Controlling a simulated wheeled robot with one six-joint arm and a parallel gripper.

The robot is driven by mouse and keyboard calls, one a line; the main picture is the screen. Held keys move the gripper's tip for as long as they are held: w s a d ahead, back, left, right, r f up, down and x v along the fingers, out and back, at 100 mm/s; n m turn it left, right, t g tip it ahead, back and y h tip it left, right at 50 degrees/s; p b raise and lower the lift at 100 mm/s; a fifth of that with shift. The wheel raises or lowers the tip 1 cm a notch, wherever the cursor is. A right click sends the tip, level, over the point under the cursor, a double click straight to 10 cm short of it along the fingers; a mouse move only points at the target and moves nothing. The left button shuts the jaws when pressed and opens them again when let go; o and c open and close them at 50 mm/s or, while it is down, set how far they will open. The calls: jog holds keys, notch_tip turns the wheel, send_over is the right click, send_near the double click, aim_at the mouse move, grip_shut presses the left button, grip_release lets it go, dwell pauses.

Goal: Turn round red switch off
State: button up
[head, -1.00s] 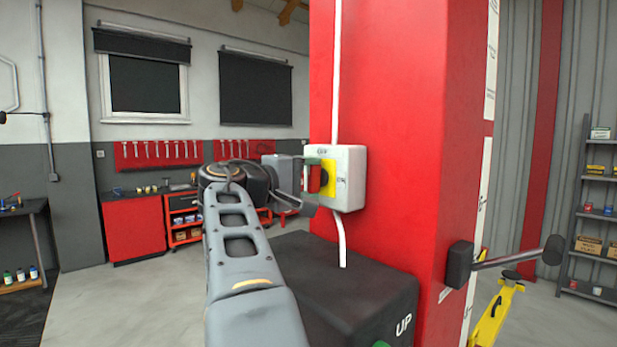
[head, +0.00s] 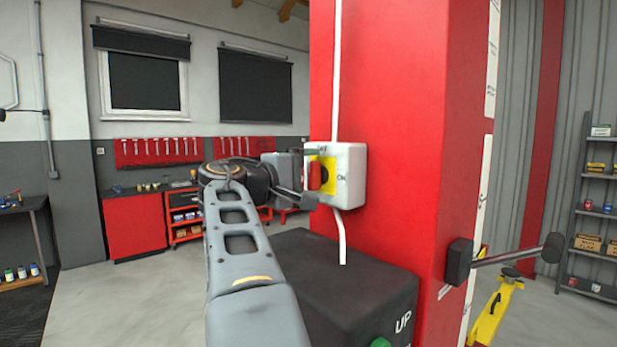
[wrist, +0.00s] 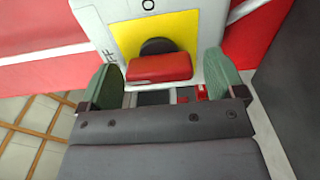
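The red switch handle (head: 315,176) sits on a yellow plate (head: 328,163) on a white box (head: 351,176) fixed to the red column. In the wrist view the red handle (wrist: 160,68) lies across the picture, in line with the partly hidden OFF mark at left; the ON mark is at the top, partly cut off. In the head view the handle looks upright, with ON to its right. My gripper (wrist: 164,80) is open, its green fingers at either end of the handle. A gap shows at the right finger; the left finger is very close, and contact is unclear.
The red column (head: 400,110) stands right behind the box, with a white cable (head: 342,240) running down from it. A black block marked UP (head: 350,285) juts out below. A dark lever (head: 510,257) sticks out at right. Floor at left is free.

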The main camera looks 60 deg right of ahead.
jog(key=b+v, duration=0.2)
jog(key=v, duration=1.2)
jog(key=shift+b, duration=0.4)
jog(key=shift+w, duration=0.1)
jog(key=w+a+f+n+t+y, duration=0.1)
jog(key=w+f+n+t+y, duration=0.3)
jog(key=f, duration=0.6)
jog(key=w+a+f+n+t+y, duration=0.15)
jog(key=w+f+t, duration=0.3)
jog(key=f, duration=0.45)
jog(key=s+a+f+y, duration=0.2)
jog(key=a+f+y, duration=0.2)
jog(key=a+f, duration=0.2)
jog(key=s+a+f+m+t+y, duration=0.1)
jog(key=s+a+f+y, duration=0.1)
jog(key=a+f, duration=0.4)
jog(key=s+a+f+m+y, duration=0.1)
jog(key=s+a+f+y, duration=0.2)
jog(key=f, duration=0.8)
jog(key=a+y, duration=0.2)
jog(key=a, duration=0.1)
jog(key=shift+f+y, duration=0.3)
jog(key=shift+y, duration=0.05)
